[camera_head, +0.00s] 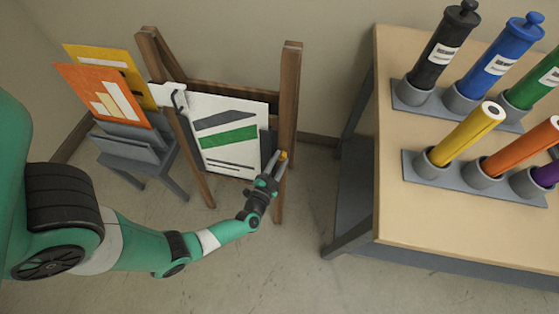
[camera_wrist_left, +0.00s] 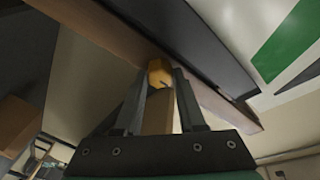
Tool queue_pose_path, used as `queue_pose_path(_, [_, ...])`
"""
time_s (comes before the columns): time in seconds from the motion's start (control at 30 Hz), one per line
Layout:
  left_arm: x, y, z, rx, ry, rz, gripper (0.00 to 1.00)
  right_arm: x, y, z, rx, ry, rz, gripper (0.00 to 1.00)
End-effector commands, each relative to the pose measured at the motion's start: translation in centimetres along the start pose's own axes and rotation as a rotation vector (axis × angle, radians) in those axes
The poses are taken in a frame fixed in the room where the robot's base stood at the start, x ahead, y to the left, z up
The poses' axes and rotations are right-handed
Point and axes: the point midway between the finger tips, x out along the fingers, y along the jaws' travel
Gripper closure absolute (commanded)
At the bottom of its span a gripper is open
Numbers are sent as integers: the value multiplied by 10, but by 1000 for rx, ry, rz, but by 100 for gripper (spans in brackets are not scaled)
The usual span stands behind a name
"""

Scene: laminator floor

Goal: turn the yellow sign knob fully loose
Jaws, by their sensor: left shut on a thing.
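The yellow knob (camera_head: 283,155) sits at the right post of the wooden easel (camera_head: 289,100), beside the lower right of the sign. In the left wrist view the knob (camera_wrist_left: 159,72) is between my fingertips, against the wooden bar. My left gripper (camera_head: 276,166) is shut on it, and the fingers hide part of it in the head view. The white sign (camera_head: 228,130) with dark and green stripes hangs on the easel. Its lower right corner is close to my gripper. My right gripper is not in view.
A grey rack (camera_head: 128,135) with orange and yellow boards stands at the left. A table (camera_head: 400,170) with coloured tubes in holders stands at the right. Bare floor (camera_head: 270,262) lies in front of the easel. A white bracket (camera_head: 168,97) is at the sign's upper left.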

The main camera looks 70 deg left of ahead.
Motion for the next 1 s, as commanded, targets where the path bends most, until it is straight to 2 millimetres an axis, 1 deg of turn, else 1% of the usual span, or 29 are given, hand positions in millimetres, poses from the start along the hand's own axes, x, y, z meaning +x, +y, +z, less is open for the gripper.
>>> queue_pose_path(0.23, [0,0,0,-33,2,-10,100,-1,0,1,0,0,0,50])
queue_pose_path(0.47, [0,2,0,-146,6,-40,100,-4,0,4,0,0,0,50])
queue_pose_path(1.0, [0,5,0,-616,23,-172,100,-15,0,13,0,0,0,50])
